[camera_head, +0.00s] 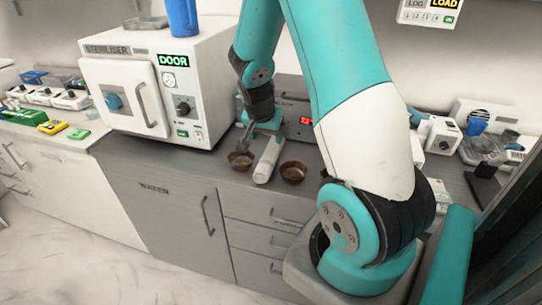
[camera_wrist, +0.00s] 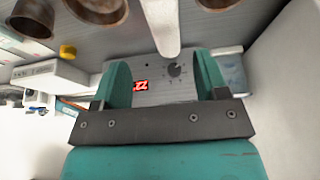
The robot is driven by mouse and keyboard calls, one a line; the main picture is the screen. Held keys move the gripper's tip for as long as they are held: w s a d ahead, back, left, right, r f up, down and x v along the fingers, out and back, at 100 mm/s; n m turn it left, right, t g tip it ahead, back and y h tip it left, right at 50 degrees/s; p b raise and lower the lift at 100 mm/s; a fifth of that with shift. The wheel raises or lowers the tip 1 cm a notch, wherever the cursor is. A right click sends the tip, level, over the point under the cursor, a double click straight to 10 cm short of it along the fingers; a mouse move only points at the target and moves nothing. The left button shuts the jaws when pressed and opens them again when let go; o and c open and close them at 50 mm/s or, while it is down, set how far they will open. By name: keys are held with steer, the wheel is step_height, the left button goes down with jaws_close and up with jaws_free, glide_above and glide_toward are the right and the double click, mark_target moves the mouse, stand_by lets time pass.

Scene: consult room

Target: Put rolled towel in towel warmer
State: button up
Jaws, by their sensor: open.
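A white rolled towel (camera_head: 267,160) lies on the grey counter between two brown bowls. One end of it shows at the top of the wrist view (camera_wrist: 162,25). My gripper (camera_head: 259,131) is at the towel's far end in the head view. In the wrist view its two teal fingers (camera_wrist: 163,62) are apart, with nothing clearly held between them. A grey appliance with a red display (camera_head: 304,121) stands behind my arm and is partly hidden. Its front panel and knob show in the wrist view (camera_wrist: 152,90). I cannot tell for sure that it is the towel warmer.
Brown bowls (camera_head: 241,160) (camera_head: 293,171) stand on either side of the towel. A white steriliser (camera_head: 117,72) with a shut door stands to the left, a blue cup (camera_head: 182,17) on top. Boxes and small items crowd the right counter (camera_head: 443,134). Grey drawers (camera_head: 262,207) are below.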

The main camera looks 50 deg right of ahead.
mark_target(270, 152)
steer(key=p+x, duration=0.1)
steer(key=x, duration=0.7)
steer(key=shift+p, duration=0.4)
steer(key=shift+p+x, duration=1.3)
steer(key=shift+x, duration=1.35)
steer(key=shift+w+d+r, duration=0.1)
steer(key=shift+w+d, duration=0.05)
steer(key=c, duration=0.7)
steer(key=shift+o, duration=0.2)
